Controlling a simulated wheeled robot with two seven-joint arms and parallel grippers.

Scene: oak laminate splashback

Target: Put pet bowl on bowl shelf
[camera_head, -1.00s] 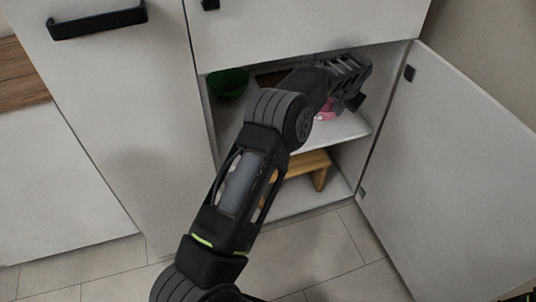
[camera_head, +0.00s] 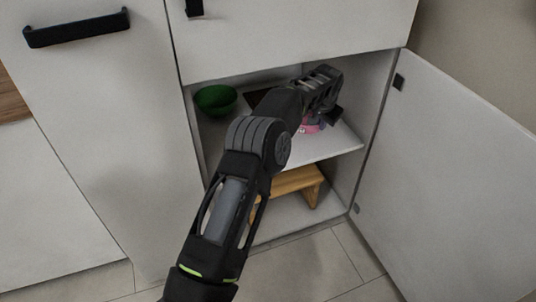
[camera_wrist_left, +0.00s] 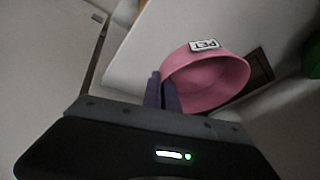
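The pink pet bowl (camera_head: 312,128), with a white "PET" label, shows in the left wrist view (camera_wrist_left: 208,85). In the head view it is inside the open cabinet, at the right part of the upper shelf (camera_head: 335,146), mostly hidden by my arm and gripper. My left gripper (camera_head: 330,112) reaches into the cabinet. In the wrist view its fingers (camera_wrist_left: 163,92) are close together, one on each side of the bowl's wall at the rim. Whether the bowl's base touches the shelf is hard to tell. My right gripper is not in view.
A green bowl (camera_head: 215,100) stands at the left of the upper shelf. A dark brown item (camera_head: 257,98) lies behind my arm. A wooden stool (camera_head: 300,181) is on the lower level. The cabinet door (camera_head: 445,180) stands open at the right.

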